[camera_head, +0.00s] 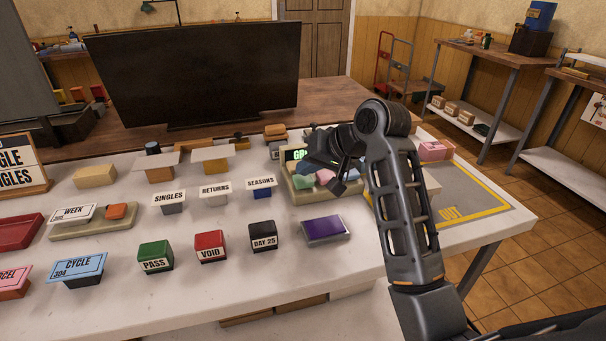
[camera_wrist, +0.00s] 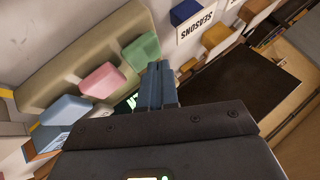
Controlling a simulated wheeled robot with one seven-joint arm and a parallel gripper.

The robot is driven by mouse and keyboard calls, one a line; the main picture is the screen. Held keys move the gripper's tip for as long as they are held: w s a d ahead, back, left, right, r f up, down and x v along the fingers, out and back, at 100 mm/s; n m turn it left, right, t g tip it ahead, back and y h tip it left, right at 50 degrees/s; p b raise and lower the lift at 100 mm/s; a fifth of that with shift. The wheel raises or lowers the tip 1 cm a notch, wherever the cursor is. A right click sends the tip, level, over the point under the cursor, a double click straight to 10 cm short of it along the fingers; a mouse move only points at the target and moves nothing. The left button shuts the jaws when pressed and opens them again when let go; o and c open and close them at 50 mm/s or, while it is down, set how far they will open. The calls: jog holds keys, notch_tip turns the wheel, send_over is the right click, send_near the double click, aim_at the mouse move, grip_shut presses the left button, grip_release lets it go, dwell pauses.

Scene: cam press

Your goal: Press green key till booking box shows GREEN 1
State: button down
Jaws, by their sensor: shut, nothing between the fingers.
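The booking box (camera_head: 303,196) is a beige box at the back right of the white counter. Its small dark display shows green letters starting "GR" (camera_head: 297,154); my gripper covers the rest, so the number is not readable. The green key (camera_head: 303,181) is at the box's left, beside a pink key (camera_head: 325,176). The wrist view shows the green key (camera_wrist: 141,51), the pink key (camera_wrist: 101,80) and a blue key (camera_wrist: 66,110) in a row. My gripper (camera_wrist: 160,66) is shut and empty, its tips right beside the green key. I cannot tell whether they touch it.
A SEASONS block (camera_head: 261,187) stands left of the box, with RETURNS and SINGLES blocks further left. A purple-topped pad (camera_head: 325,228) lies in front. A grey mat with yellow edging (camera_head: 471,213) is to the right. A large dark screen (camera_head: 195,75) stands behind.

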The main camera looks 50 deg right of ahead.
aim_at(307, 180)
jog(key=shift+r, duration=0.4)
jog(key=shift+p, duration=0.3)
notch_tip(307, 180, up, 5)
jog(key=p, duration=0.5)
jog(key=shift+r+p, duration=0.1)
jog(key=shift+p, duration=0.2)
dwell(0.4)
